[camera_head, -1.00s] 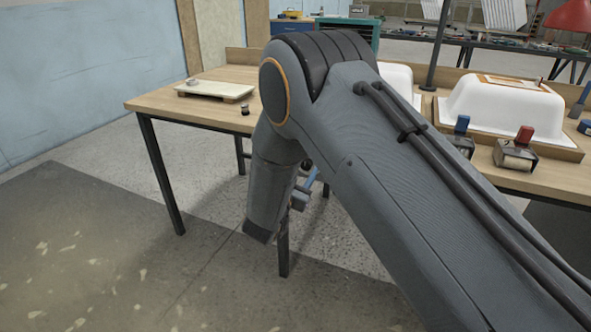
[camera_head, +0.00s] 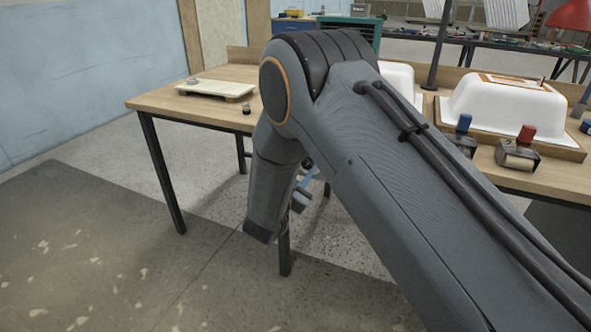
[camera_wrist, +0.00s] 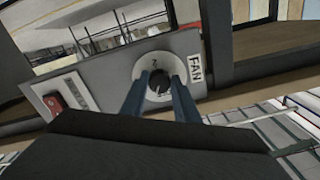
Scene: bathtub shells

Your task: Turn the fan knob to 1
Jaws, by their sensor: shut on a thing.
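The fan knob (camera_wrist: 158,87) shows in the wrist view as a dark knob on a round white dial (camera_wrist: 159,66). The dial sits on a grey panel beside a white label reading FAN (camera_wrist: 195,69). My gripper (camera_wrist: 161,80) reaches up to the dial with its two blue fingers, one on each side of the knob, and is shut on it. A small mark shows on the dial above the knob, too small to read surely. In the head view my arm hides the knob and the panel.
A red button (camera_wrist: 53,103) sits on the panel's left part in the wrist view. Bare floor lies at the left.

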